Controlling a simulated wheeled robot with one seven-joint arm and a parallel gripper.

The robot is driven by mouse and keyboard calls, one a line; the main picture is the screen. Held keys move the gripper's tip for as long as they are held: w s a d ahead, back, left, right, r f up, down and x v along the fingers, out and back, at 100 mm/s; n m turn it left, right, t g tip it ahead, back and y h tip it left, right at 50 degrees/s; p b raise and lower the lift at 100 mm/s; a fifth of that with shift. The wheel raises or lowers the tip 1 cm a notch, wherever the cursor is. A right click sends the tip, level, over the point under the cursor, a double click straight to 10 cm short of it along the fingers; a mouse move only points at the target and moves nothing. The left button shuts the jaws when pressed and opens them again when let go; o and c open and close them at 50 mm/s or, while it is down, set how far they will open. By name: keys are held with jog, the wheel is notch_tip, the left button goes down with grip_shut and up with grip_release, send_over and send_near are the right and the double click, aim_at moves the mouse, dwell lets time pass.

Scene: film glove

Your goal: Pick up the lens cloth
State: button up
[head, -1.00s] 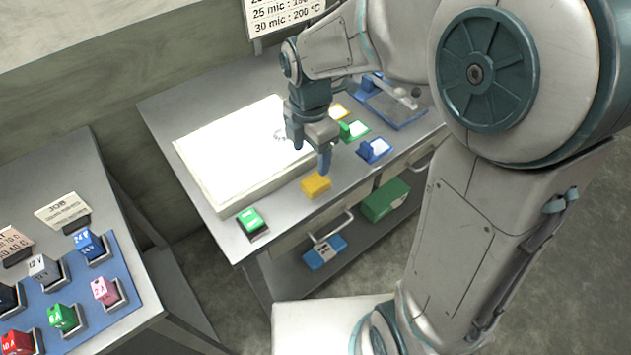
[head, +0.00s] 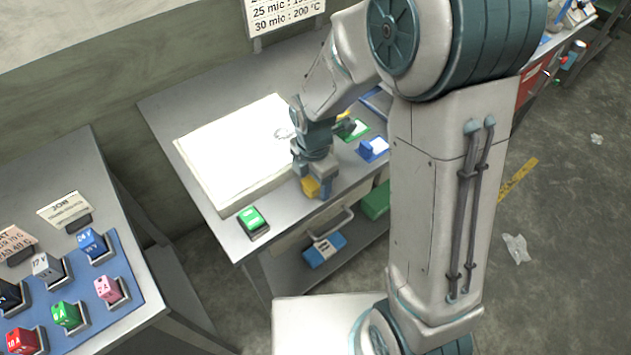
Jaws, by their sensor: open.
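A small yellow folded item (head: 310,188), which I take to be the lens cloth, lies on the grey bench top by its front edge, right of the white light panel. My gripper (head: 315,181) points down over it, with its fingers open and low at its sides. One blue-grey finger shows at its right. The item's upper part is partly hidden by the gripper, and I cannot tell whether the fingers touch it.
The lit white panel (head: 225,160) stands left of my gripper. A green block (head: 252,220) sits in a holder at the bench's front left corner. A blue block on a card (head: 372,149) lies to the right. A side table (head: 128,312) holds several coloured blocks at the left.

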aim_at(314, 181)
jog(key=c, duration=1)
jog(key=shift+r, duration=0.15)
jog(key=shift+r, duration=0.65)
notch_tip(314, 181, up, 3)
jog(key=shift+f+b, duration=0.15)
jog(key=shift+b, duration=0.2)
jog(key=d+r, duration=0.2)
jog(key=d, duration=0.1)
jog(key=d+r, duration=0.2)
jog(key=d, duration=0.2)
jog(key=d+r+b, duration=0.1)
jog(key=d+r, duration=0.1)
jog(key=d, duration=0.2)
jog(key=shift+w+r, duration=0.15)
jog(key=shift+w, duration=0.15)
jog(key=shift+d+r, duration=0.25)
jog(key=shift+d, duration=0.1)
jog(key=shift+c, duration=0.7)
